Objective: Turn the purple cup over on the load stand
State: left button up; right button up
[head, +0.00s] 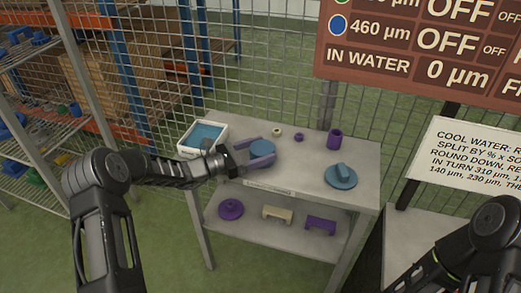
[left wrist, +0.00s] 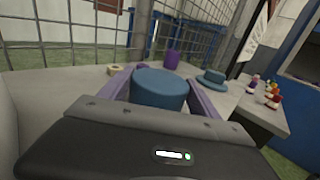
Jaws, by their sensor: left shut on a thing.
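The purple cup (head: 335,140) stands on the top of a grey table (head: 290,178), near its back right edge. It also shows in the left wrist view (left wrist: 172,60), beyond the held piece. I cannot tell for sure which end of it is up. The table has a label strip on its front edge, too small to read; no separate load stand can be picked out. My left gripper (head: 262,154), with purple fingers, is shut on a blue cylinder (left wrist: 159,88) over the table's left half, well apart from the purple cup. My right gripper is out of view.
A white tray with blue inside (head: 224,131) is at the table's left. A blue knobbed disc (head: 341,179) lies at front right. A cream ring (head: 277,132) and small purple piece (head: 299,137) are at the back. The lower shelf (head: 262,236) holds purple and cream parts.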

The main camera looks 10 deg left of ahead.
pick_arm(q)
jog(key=o, duration=1.6)
notch_tip(320, 180, up, 10)
jog(key=shift+f+b, duration=0.1)
jog(key=shift+b, duration=0.25)
